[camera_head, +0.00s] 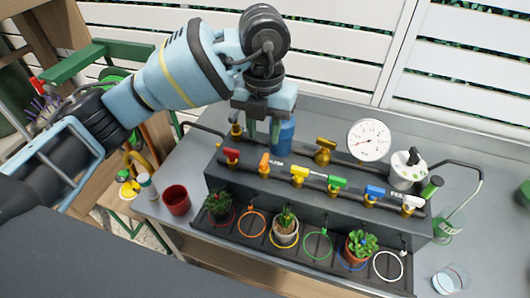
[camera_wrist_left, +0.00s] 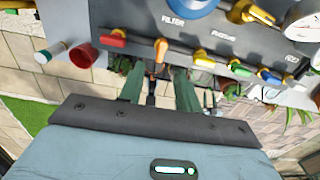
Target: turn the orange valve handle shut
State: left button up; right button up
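The orange valve handle (camera_head: 264,161) sits on the front pipe of the dark manifold box, between the red handle (camera_head: 231,156) and the yellow handle (camera_head: 299,172). It points across the pipe, while the red and yellow handles lie along it. My left gripper (camera_head: 264,138) is above and behind the row of handles, fingers pointing down. In the left wrist view its two green fingers (camera_wrist_left: 160,78) are apart, with the orange handle (camera_wrist_left: 160,55) showing beyond the tips, roughly in line with the gap. I see no contact. My right gripper is not in view.
Green (camera_head: 337,182), blue (camera_head: 375,191) and white (camera_head: 412,202) handles continue along the pipe. A blue filter (camera_head: 284,136) stands close to my left fingers. A gauge (camera_head: 369,140) stands behind. Potted plants (camera_head: 285,226) sit in the front tray; a red pot (camera_head: 176,200) stands left.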

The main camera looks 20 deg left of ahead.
aim_at(264, 159)
pick_arm(q)
jog(key=shift+d+f, duration=0.1)
jog(key=shift+f, duration=3.75)
grip_shut()
